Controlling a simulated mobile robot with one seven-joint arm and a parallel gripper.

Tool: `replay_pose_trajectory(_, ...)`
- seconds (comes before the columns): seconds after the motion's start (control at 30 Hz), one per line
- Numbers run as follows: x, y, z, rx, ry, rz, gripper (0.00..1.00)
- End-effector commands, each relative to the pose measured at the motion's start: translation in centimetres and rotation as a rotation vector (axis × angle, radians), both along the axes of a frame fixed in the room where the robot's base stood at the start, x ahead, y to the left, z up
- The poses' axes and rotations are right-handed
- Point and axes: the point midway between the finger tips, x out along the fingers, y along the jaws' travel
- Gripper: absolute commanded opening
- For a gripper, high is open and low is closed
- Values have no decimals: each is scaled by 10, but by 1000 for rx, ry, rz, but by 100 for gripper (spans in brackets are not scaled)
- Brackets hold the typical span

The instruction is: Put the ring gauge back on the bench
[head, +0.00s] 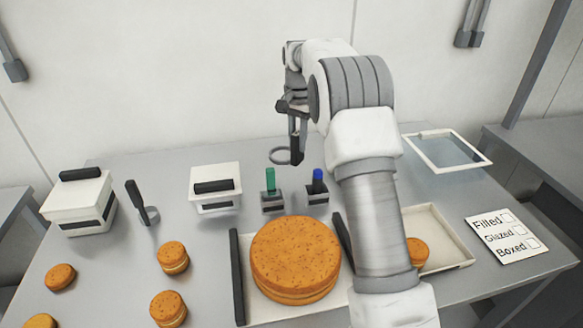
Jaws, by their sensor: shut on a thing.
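The ring gauge (271,160) is a thin grey ring with a dark handle. My gripper (296,138) is shut on it and holds it above the bench (130,240), behind the green-topped and blue-topped items. The ring points to the left of the gripper. My arm hides part of the bench and trays behind and below it. I cannot tell the exact height of the ring above the bench.
A large orange round cake (295,255) sits at the front, with smaller rounds (173,257) to its left. Green (271,178) and blue (317,182) handled tools stand in holders. White boxes (80,203) (215,190), a spatula-like tool (140,203), a framed tray (447,135) and a checklist card (502,236) surround them.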

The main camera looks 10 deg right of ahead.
Motion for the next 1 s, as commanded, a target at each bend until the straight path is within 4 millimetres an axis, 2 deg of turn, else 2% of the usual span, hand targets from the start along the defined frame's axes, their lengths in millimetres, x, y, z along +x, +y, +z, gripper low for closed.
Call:
replay_pose_trajectory(0.47, 0, -1, -63, -1, -1, -1, 0)
replay_pose_trajectory(0.9, 0, 0, -70, -1, -1, 0, 0)
replay_pose_trajectory(0.93, 0, 0, -69, -1, -1, 0, 28)
replay_pose_trajectory(1.0, 0, 0, -69, -1, -1, 0, 41)
